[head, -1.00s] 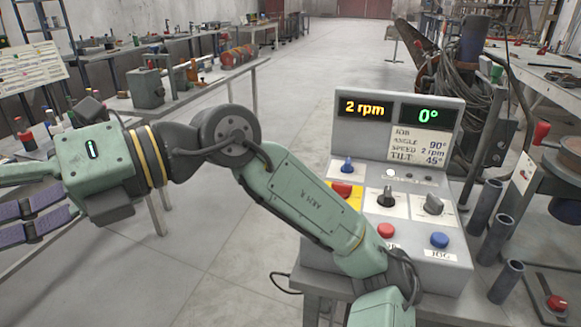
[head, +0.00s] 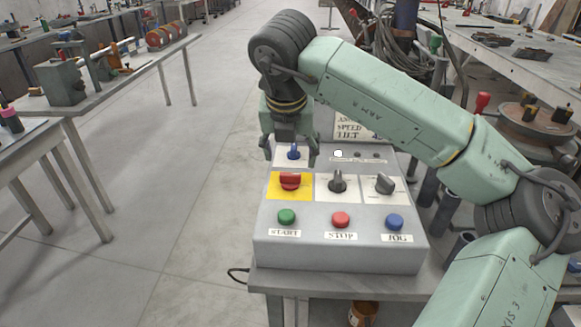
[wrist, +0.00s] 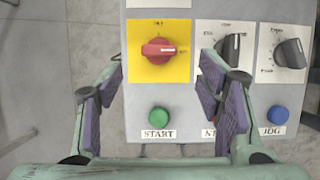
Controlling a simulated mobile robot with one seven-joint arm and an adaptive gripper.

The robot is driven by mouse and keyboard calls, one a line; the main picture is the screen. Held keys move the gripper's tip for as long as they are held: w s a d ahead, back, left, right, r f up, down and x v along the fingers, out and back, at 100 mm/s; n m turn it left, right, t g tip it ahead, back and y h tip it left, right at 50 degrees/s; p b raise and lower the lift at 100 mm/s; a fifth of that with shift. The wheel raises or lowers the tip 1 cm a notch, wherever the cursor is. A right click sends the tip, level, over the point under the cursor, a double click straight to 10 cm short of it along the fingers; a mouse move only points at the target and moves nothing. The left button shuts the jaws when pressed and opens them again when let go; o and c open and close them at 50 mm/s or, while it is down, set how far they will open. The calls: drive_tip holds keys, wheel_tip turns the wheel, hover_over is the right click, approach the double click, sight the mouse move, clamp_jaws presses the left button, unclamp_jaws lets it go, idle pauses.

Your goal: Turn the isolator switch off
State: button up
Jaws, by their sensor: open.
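The isolator switch appears to be the red rotary knob (head: 289,181) on a yellow plate (head: 273,194) at the left of the control box. In the wrist view the red knob (wrist: 158,50) has its bar handle lying sideways across the yellow plate (wrist: 176,73). My gripper (head: 291,158) points down over the box, its fingers spread. In the wrist view my gripper (wrist: 163,75) is open and empty, with the red knob seen between and slightly beyond the fingertips. No contact shows. The plate's small markings are too small to read.
Green START (head: 287,216), red STOP (head: 341,219) and blue JOG (head: 394,222) buttons line the front. My arm hides much of the display panel.

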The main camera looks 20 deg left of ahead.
sight(290, 173)
drive_tip(key=p+x, duration=0.1)
drive_tip(key=x, duration=0.6)
drive_tip(key=shift+w+a+f, duration=0.15)
drive_tip(key=shift+f, duration=0.15)
drive_tip(key=shift+c, duration=0.2)
drive_tip(key=c, duration=1.1)
